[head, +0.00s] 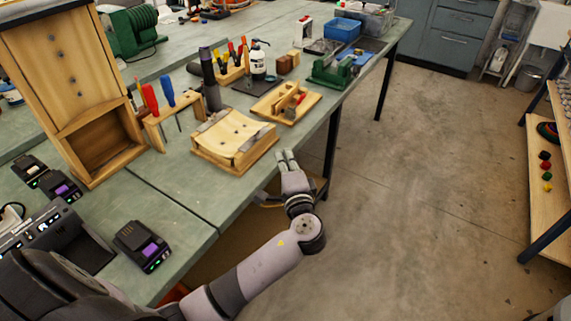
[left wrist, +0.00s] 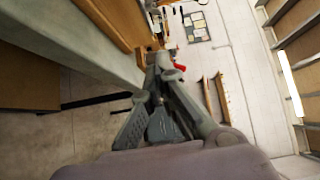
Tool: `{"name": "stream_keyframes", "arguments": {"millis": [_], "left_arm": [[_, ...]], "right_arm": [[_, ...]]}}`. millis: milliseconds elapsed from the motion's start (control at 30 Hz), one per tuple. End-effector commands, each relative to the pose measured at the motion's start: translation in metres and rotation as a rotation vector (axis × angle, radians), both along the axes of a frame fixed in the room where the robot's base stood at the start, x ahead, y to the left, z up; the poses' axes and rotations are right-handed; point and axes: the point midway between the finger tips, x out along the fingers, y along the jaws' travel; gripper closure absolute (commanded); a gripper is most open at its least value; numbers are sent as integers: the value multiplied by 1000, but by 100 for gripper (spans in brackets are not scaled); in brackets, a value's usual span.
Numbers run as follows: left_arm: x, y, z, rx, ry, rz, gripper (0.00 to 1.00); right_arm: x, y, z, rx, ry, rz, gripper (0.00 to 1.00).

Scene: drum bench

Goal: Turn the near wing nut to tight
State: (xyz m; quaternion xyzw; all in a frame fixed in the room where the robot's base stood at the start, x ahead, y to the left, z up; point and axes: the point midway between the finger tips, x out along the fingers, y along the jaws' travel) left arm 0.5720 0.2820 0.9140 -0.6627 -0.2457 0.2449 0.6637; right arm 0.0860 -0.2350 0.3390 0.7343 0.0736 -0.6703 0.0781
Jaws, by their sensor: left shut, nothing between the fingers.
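A wooden cradle (head: 228,150) with a pale curved top sits near the bench's right-hand edge in the head view. Grey metal parts show at its far-left corner and near its right side; I cannot make out which is the near wing nut. My left gripper (head: 286,156) is just right of the cradle, beyond the bench edge, its fingers shut and empty. In the left wrist view, its fingers (left wrist: 160,68) are close together beside a wooden side piece (left wrist: 122,22). No wing nut is clear there. My right gripper is not in view.
A wooden clamp board (head: 286,103) and a green vise (head: 338,70) stand farther along the bench (head: 185,190). A tool stand (head: 172,118) and wooden cabinet (head: 78,85) are left of the cradle. The floor (head: 420,200) at right is open.

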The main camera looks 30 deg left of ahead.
Motion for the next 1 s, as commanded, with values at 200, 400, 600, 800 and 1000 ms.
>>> {"name": "stream_keyframes", "arguments": {"millis": [200, 400, 600, 800, 1000], "left_arm": [[37, 32, 2, 3, 0, 1, 100], [39, 60, 1, 2, 3, -1, 100], [39, 70, -1, -1, 3, -1, 100], [39, 71, -2, -2, 2, -2, 100], [41, 72, -3, -4, 0, 16, 100]], "right_arm": [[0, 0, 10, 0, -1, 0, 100], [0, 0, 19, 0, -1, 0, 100], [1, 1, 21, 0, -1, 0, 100], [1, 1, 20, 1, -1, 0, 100], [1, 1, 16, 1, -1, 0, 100]]}}
